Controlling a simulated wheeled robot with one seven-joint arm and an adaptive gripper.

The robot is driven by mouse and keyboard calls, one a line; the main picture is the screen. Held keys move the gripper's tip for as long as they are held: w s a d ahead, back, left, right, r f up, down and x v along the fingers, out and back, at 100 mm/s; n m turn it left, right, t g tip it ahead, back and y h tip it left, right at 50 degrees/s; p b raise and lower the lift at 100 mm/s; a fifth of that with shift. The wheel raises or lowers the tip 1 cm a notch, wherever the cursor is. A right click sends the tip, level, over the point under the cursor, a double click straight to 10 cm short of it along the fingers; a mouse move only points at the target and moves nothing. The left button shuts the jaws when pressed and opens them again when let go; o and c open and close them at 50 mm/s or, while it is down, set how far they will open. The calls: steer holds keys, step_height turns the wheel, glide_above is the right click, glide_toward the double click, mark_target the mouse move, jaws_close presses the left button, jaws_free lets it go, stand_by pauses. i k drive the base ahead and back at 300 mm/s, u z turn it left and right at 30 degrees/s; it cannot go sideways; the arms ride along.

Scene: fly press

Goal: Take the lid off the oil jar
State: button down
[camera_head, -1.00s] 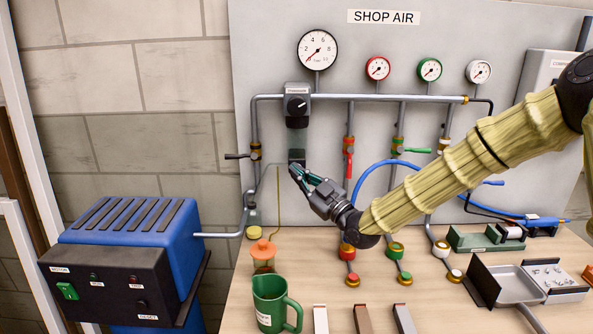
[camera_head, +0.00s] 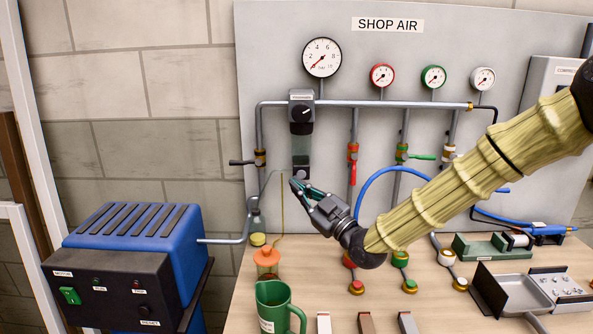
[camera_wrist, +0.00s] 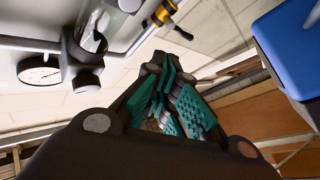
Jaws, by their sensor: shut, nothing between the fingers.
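The likely oil jar is a small glass jar with an orange knobbed lid (camera_head: 267,257), upright on the bench in the head view. The lid sits on the jar. My gripper (camera_head: 294,183) is above and right of the lid in the picture, apart from it, just below the clear bowl of the air filter (camera_head: 302,148). Its teal-padded fingers are closed together and hold nothing. In the wrist view my gripper (camera_wrist: 163,68) points up past the filter and pipework. The jar does not show there.
A green mug (camera_head: 273,305) stands in front of the jar. A bottle with yellow liquid (camera_head: 257,236) and a thin upright yellow rod (camera_head: 282,210) are close behind it. The blue motor unit (camera_head: 135,240) is left. A blue hose (camera_head: 365,190) loops behind my arm.

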mark_target(267, 256)
steer(key=k, duration=0.95)
steer(key=z, duration=0.05)
